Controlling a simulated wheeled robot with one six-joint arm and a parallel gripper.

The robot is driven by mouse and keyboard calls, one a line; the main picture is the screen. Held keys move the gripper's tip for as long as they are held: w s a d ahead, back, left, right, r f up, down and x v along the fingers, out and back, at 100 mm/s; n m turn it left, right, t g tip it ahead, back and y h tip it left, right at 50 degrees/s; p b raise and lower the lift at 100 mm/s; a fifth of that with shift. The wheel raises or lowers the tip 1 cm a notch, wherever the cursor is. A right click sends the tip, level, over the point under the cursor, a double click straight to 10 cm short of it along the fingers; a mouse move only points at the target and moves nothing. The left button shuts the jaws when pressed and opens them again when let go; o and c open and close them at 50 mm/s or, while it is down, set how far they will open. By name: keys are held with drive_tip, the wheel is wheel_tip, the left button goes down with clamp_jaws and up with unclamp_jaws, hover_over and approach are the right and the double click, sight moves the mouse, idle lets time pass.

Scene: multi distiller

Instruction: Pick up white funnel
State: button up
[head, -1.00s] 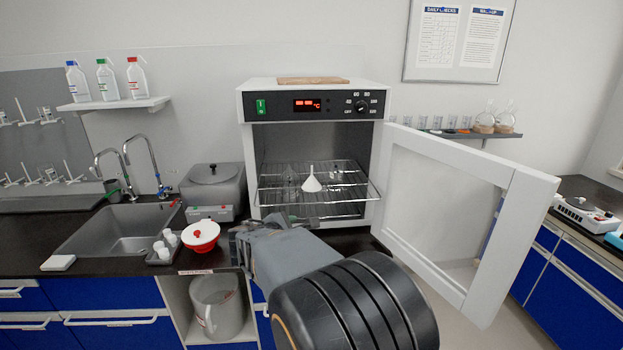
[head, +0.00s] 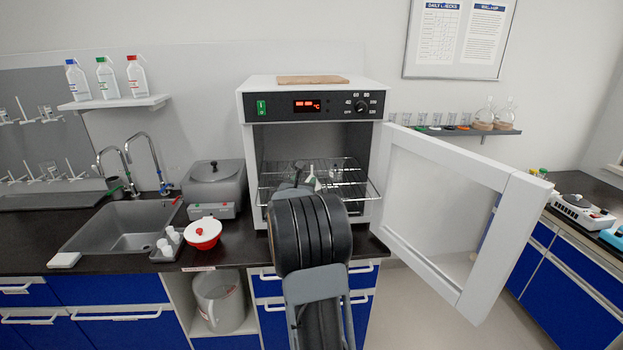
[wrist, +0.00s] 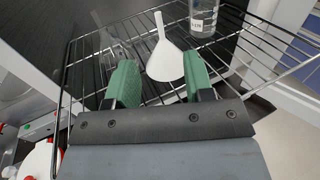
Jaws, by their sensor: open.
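The white funnel (wrist: 164,62) stands on the wire rack (wrist: 257,58) inside the open oven, with its wide cone down and its narrow stem up. In the wrist view my gripper (wrist: 160,82) is open, its green finger pads on either side of the funnel's lower cone. I cannot tell whether the pads touch it; there is a visible gap on both sides. In the head view only part of the funnel (head: 313,179) shows, as my arm hides the rest and most of the gripper.
Clear glassware (wrist: 112,45) stands left of the funnel on the rack, and a labelled bottle (wrist: 203,17) stands behind it to the right. The oven door (head: 447,213) is swung open to the right. A red-and-white bowl (head: 204,235) sits on the counter at left.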

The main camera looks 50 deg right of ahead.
drive_tip(key=p+x, duration=0.2)
drive_tip(key=x, duration=0.3)
drive_tip(key=shift+s+r, duration=0.1)
drive_tip(key=shift+r, duration=0.05)
drive_tip(key=shift+p+x, duration=0.4)
drive_tip(key=shift+x, duration=0.35)
clamp_jaws()
